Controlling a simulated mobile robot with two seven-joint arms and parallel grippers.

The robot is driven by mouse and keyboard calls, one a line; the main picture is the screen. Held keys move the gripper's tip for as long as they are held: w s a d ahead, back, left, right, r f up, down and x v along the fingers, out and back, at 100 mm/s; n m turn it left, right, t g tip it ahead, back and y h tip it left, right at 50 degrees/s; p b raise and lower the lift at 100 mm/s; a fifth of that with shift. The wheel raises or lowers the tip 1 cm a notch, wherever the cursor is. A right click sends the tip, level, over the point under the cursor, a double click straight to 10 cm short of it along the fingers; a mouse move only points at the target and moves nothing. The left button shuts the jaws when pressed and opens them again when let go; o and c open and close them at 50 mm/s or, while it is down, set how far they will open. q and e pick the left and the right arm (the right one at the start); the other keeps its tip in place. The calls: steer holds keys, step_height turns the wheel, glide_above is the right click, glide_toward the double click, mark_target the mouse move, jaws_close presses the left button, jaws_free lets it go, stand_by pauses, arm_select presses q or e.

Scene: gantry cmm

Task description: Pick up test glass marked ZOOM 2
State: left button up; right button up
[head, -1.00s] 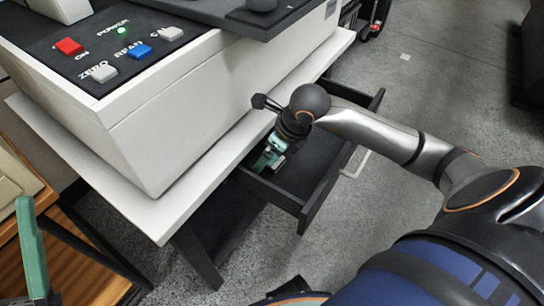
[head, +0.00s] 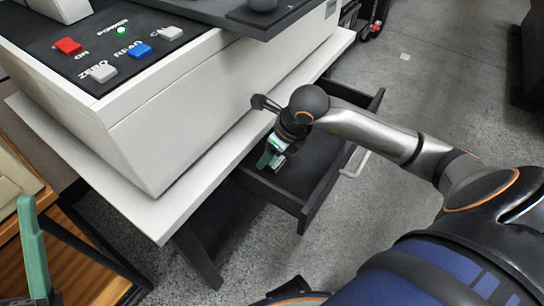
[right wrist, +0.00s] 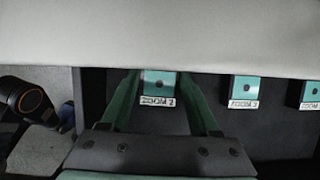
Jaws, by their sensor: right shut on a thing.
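In the right wrist view, a small teal block with a dark dot and a white label (right wrist: 158,86) sits between the fingertips of my right gripper (right wrist: 157,78). Its label seems to read ZOOM 2, though the last character is blurred. The right gripper is shut on this test glass. In the head view, my right gripper (head: 268,160) reaches down into the open dark drawer (head: 318,196), and the glass is hard to make out there. One green finger of my left gripper (head: 33,250) shows at the lower left; its other finger is not clearly visible.
Two similar labelled blocks, one nearer (right wrist: 243,91) and one at the right edge (right wrist: 311,94), sit right of the held one. The white table edge (head: 160,215) overhangs the drawer. A white machine (head: 200,110) with buttons stands on the table.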

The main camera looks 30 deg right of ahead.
steer(key=shift+c, duration=0.9)
steer(key=shift+r, duration=0.15)
